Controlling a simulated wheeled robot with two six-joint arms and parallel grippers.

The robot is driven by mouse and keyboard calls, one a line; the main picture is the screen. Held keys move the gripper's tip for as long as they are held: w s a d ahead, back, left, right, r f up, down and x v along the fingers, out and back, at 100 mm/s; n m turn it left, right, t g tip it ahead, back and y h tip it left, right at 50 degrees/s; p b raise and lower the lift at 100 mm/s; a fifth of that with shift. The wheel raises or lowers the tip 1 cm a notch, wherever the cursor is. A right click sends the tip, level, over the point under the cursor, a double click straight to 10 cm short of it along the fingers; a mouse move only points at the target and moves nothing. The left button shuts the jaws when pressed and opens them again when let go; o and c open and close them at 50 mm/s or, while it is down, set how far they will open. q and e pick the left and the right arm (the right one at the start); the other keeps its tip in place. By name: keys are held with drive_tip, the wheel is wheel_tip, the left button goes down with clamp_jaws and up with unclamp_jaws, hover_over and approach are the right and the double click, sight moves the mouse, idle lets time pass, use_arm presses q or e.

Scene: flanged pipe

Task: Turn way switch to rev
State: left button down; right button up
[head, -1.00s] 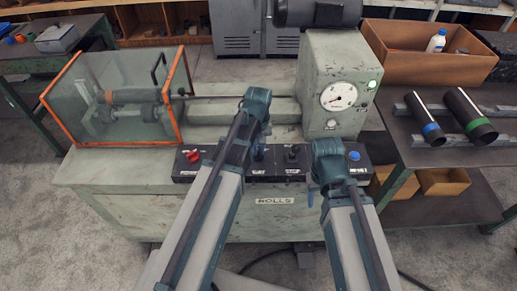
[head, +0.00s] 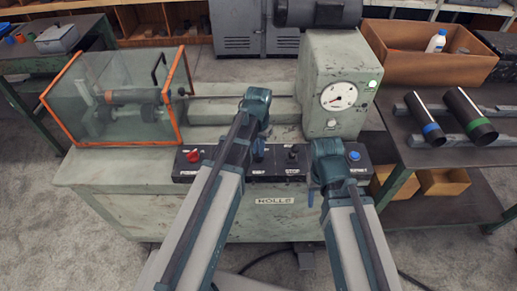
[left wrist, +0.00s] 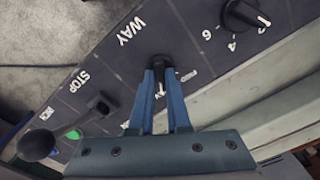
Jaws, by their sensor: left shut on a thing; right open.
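The way switch (left wrist: 159,62) is a small black knob on the dark control panel (left wrist: 105,70), beside the white WAY lettering in the left wrist view. The two blue fingers of my left gripper (left wrist: 162,76) are shut on it. They cover part of its lettering, so I cannot read its setting. In the head view my left gripper (head: 258,152) reaches down to the panel, and the arm hides most of the switch. My right gripper (head: 328,160) hangs at the right part of the panel, left of the blue button. It is open, but its fingertips are largely hidden.
A red knob (head: 193,157) is at the panel's left end and a blue button (head: 354,156) at its right. A black lever (left wrist: 100,104) and a numbered knob (left wrist: 240,15) flank the switch. An orange-framed guard (head: 122,142) and a dial (head: 338,97) stand behind.

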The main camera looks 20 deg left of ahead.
use_arm(q)
drive_tip(key=shift+m, duration=0.3)
idle(0.4)
drive_tip(key=c, duration=0.9)
unclamp_jaws()
drive_tip(key=shift+r, duration=0.15)
wheel_tip(320, 180, up, 14)
drive_tip(key=p, duration=1.4)
drive_tip(key=shift+f, duration=0.2)
drive_tip(key=shift+y, duration=0.6)
drive_tip(key=s+d, duration=0.3)
drive_tip(key=s, duration=0.1)
drive_tip(key=s+d+b, duration=0.1)
drive_tip(key=s+d, duration=0.3)
drive_tip(key=s, duration=0.1)
drive_tip(key=s+d+f, duration=0.1)
drive_tip(key=s+d, duration=0.2)
drive_tip(key=s, duration=0.2)
drive_tip(key=shift+s+d+f, duration=0.1)
drive_tip(key=shift+s+d, duration=0.05)
drive_tip(key=shift+d, duration=0.15)
